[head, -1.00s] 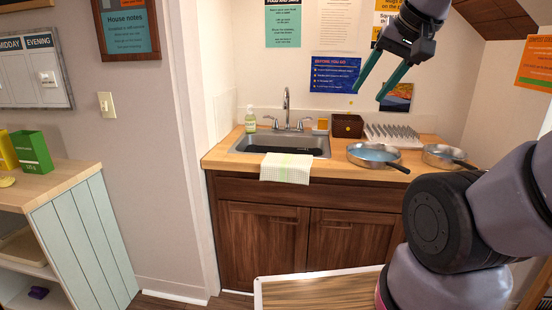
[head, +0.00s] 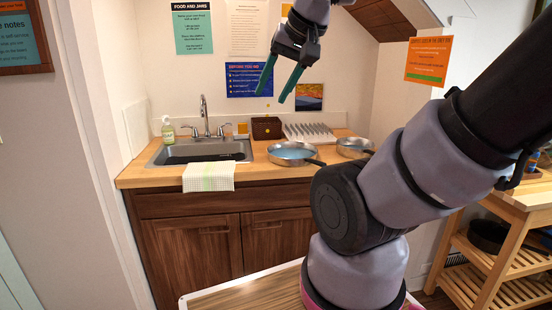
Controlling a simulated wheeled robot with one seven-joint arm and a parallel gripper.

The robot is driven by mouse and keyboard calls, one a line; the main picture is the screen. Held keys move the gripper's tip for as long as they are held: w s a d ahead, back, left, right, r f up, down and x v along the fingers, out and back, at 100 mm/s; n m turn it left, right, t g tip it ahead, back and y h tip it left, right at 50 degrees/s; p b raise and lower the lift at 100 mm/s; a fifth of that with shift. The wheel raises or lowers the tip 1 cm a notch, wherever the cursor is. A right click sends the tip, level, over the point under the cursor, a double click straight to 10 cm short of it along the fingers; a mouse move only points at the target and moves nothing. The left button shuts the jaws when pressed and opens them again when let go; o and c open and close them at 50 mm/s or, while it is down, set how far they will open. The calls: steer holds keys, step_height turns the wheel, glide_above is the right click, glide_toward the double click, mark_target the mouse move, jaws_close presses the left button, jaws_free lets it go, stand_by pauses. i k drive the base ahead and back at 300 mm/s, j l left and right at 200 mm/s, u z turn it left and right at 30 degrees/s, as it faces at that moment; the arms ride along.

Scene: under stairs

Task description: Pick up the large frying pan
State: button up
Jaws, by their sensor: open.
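A silver frying pan with a blue inner surface (head: 292,153) sits on the wooden counter right of the sink, its dark handle pointing toward the front right. It looks the larger of the two counter pans. A smaller silver pan (head: 355,147) stands to its right, partly hidden behind my arm. My gripper (head: 271,98) is open and empty, with teal fingers pointing down. It appears in the air above the counter, over the larger pan in the picture and apart from it. Its exact distance is hard to tell.
A sink (head: 200,151) with a towel (head: 208,177) is on the left. A brown box (head: 266,128) and a dish rack (head: 310,132) stand behind the pans. A dark pan (head: 487,237) lies on a wooden shelf unit (head: 500,262) at right. A sloped ceiling hangs at upper right.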

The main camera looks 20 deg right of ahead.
mark_target(289, 154)
steer(key=i+j, duration=0.15)
steer(key=i, duration=0.15)
steer(key=i+j, duration=0.15)
steer(key=i, duration=0.15)
steer(key=i+j+z, duration=0.15)
steer(key=z, duration=0.2)
steer(key=i+j+z, duration=0.25)
steer(key=z, duration=0.15)
steer(key=i+j+z, duration=0.2)
steer(key=z, duration=0.75)
